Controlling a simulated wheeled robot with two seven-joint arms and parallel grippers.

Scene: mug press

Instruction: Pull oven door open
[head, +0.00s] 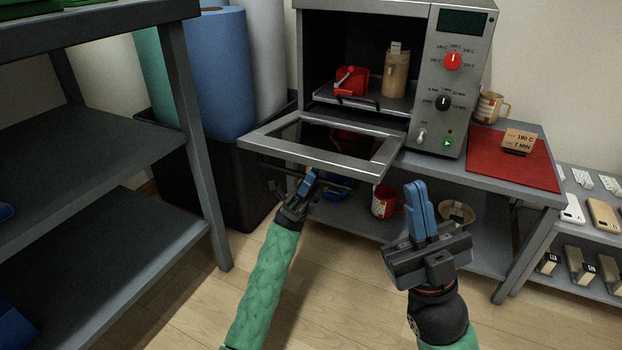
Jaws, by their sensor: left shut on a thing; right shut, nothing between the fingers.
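The oven (466,80) stands on a grey bench with its door (378,164) swung down, lying about level in front of the open chamber. My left gripper (309,181) is at the door's front edge, shut on the door handle (333,181), which is partly hidden below the edge. My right gripper (419,199) is shut and empty, pointing up to the right of the door and apart from it. Inside the chamber a red mug press (351,82) and a tan mug (396,74) stand on a rack.
A grey shelf unit (193,120) stands at left, beside a black bin (262,190) of coloured rolls. A red mat (500,160) with a card (519,141) lies right of the oven. Mugs (385,203) sit on the lower bench shelf. The floor in front is clear.

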